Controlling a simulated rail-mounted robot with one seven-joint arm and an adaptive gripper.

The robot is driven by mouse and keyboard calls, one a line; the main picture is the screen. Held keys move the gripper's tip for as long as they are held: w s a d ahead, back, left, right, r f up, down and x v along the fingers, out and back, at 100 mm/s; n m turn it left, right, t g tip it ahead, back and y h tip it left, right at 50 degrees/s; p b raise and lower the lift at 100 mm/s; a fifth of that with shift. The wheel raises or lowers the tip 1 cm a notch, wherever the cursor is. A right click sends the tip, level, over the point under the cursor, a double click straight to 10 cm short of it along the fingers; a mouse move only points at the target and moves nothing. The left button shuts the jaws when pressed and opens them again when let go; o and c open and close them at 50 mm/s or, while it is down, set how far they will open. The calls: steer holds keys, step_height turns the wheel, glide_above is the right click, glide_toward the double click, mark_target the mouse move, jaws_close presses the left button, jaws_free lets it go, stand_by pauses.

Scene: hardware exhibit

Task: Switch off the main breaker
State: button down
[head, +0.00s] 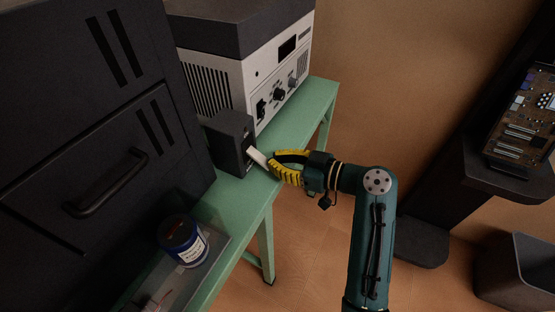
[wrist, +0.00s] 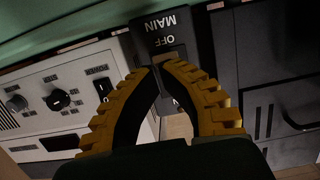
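The main breaker (head: 228,143) is a dark grey box on the green bench, with a pale lever (head: 257,156) sticking out and sloping down to the right. In the wrist view the breaker (wrist: 151,25) shows the words OFF and MAIN upside down. My gripper (head: 271,163) has yellow ribbed fingers and is at the lever's outer end. In the wrist view the fingertips (wrist: 162,66) come together just in front of the breaker, close by the OFF marking. The fingers look shut and hide most of the lever there. I cannot tell whether they pinch it or only touch it.
A white instrument with knobs (head: 275,85) stands behind the breaker. A black cabinet with a handle (head: 105,185) is close on the left. A blue can (head: 184,241) sits in a clear tray at the front of the green bench (head: 255,195). The floor right of the bench is open.

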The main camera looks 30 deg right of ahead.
stand_by(0.3)
step_height(320, 180, up, 4)
steer(key=s+p, duration=0.1)
steer(key=p, duration=0.2)
steer(key=s+d+f+p, duration=0.1)
steer(key=s+d+f, duration=0.4)
steer(key=f, duration=0.3)
steer(key=shift+s, duration=0.45)
